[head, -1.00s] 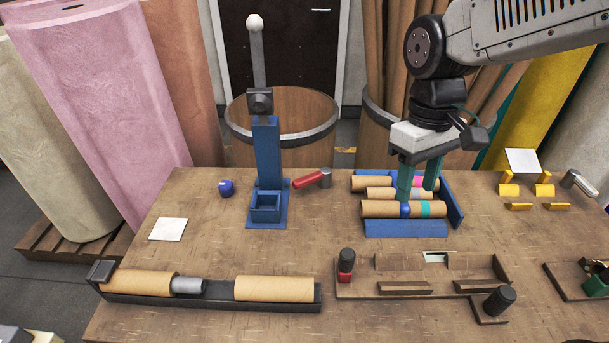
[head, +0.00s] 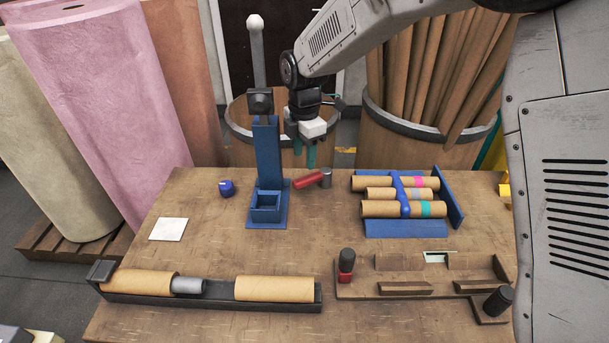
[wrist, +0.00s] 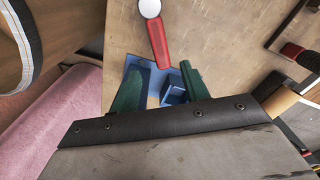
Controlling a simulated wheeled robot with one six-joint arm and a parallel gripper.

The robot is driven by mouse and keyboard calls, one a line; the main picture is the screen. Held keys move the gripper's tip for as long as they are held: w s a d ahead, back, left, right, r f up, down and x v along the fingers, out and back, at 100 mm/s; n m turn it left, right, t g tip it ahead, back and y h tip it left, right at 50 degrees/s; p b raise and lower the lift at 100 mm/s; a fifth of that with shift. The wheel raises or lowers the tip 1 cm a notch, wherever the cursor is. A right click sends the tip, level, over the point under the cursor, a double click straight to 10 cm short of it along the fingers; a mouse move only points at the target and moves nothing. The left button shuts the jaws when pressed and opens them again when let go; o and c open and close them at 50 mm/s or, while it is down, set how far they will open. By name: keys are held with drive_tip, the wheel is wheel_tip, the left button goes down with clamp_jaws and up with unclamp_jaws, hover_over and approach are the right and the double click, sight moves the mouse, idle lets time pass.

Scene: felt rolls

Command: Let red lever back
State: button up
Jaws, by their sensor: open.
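My gripper (head: 305,162) has green fingers pointing down, above and behind the lever. In the wrist view my gripper (wrist: 160,68) spans part of the stand's blue base.
A blue rack (head: 405,229) holds cardboard rolls under a blue bar. A blue knob (head: 227,188) and white square (head: 168,229) lie left. A black trough (head: 210,297) and wooden fixture (head: 420,290) stand in front. My arm hides the table's right side.

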sight(304, 178)
wheel_tip(304, 178, down, 7)
drive_tip(key=shift+f, duration=0.2)
idle(0.3)
clamp_jaws()
